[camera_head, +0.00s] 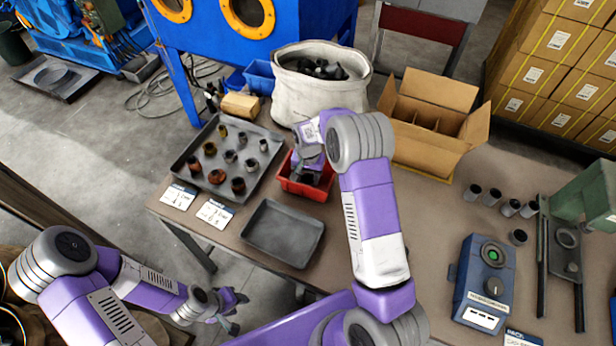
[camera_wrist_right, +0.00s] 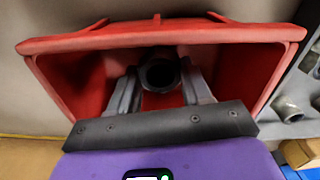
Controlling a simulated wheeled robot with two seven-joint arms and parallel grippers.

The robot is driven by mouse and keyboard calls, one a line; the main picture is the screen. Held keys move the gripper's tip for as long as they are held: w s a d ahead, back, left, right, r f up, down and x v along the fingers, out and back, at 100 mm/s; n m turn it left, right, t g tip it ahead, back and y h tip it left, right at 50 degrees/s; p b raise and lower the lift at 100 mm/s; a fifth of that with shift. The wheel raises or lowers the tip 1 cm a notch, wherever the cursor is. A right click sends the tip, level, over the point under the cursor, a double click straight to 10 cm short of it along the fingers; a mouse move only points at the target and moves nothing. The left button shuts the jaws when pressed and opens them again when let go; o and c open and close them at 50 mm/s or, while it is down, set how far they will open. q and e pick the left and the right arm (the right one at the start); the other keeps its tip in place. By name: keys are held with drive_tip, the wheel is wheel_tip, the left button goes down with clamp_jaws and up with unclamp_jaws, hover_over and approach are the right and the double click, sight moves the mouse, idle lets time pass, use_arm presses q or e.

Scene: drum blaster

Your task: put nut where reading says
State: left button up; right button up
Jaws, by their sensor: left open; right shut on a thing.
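My right gripper (camera_head: 309,162) reaches down into the small red bin (camera_head: 293,189). In the right wrist view, its fingers (camera_wrist_right: 160,92) are shut on a dark nut (camera_wrist_right: 158,73) with a round opening, inside the walls of the red bin (camera_wrist_right: 75,85). The nut is hidden in the head view. My left gripper (camera_head: 230,308) is open and empty, left of the table's front edge. A blue gauge box (camera_head: 487,282) with a green-lit round top stands at the right; its small display is too small to read.
A grey tray (camera_head: 178,168) holds several round metal parts, with two label cards (camera_head: 214,213) before it. An empty grey tray (camera_head: 283,233), a white sack (camera_head: 319,100), an open divided carton (camera_head: 431,120), several grey cylinders (camera_head: 492,198) and a green fixture (camera_head: 590,200) are around.

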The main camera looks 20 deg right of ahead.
drive_tip(key=shift+r, duration=0.1)
drive_tip(key=shift+f, duration=0.4)
drive_tip(key=o, duration=1.2)
drive_tip(key=shift+r, duration=0.15)
drive_tip(key=shift+r, duration=0.3)
wheel_tip(320, 180, up, 12)
drive_tip(key=shift+f+p, duration=0.1)
drive_tip(key=shift+p, duration=0.95)
